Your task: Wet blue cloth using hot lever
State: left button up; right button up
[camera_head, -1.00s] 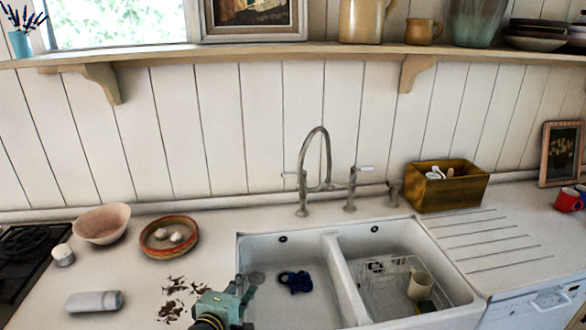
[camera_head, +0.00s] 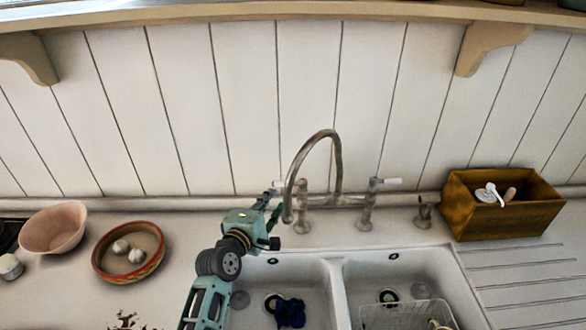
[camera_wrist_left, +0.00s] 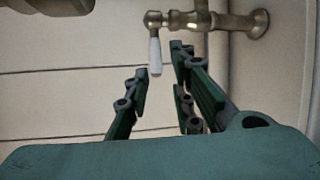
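The blue cloth (camera_head: 290,313) lies crumpled in the left sink basin, near its drain. The metal tap (camera_head: 337,170) arches behind the sink, with a white-tipped lever on each side. My left gripper (camera_head: 274,200) is raised at the left tap lever (camera_head: 279,184), beside the spout. In the left wrist view the gripper (camera_wrist_left: 160,72) is open, and the white lever tip (camera_wrist_left: 155,56) hangs between and just beyond its fingertips. I cannot tell whether a finger touches it. The right tap lever (camera_head: 392,181) stands clear of the gripper. My right gripper is out of view.
The right basin holds a wire rack (camera_head: 405,314). A wooden box (camera_head: 505,205) stands right of the tap. A pink bowl (camera_head: 53,228) and a shallow dish (camera_head: 103,263) with garlic are on the left counter. The panelled wall is close behind the tap.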

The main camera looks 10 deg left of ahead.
aim_at(282, 186)
pick_arm(q)
jog(key=b+x, duration=0.3)
jog(key=shift+d+r, duration=0.1)
jog(key=shift+r, duration=0.05)
jog(key=b+x, duration=0.1)
jog(key=x, duration=0.1)
jog(key=shift+w, duration=0.35)
jog(key=shift+b+x, duration=0.75)
jog(key=shift+x, duration=0.25)
jog(key=shift+s+r, duration=0.1)
jog(key=shift+r, duration=0.05)
jog(key=shift+c, duration=0.5)
jog(key=c, duration=0.4)
grip_shut()
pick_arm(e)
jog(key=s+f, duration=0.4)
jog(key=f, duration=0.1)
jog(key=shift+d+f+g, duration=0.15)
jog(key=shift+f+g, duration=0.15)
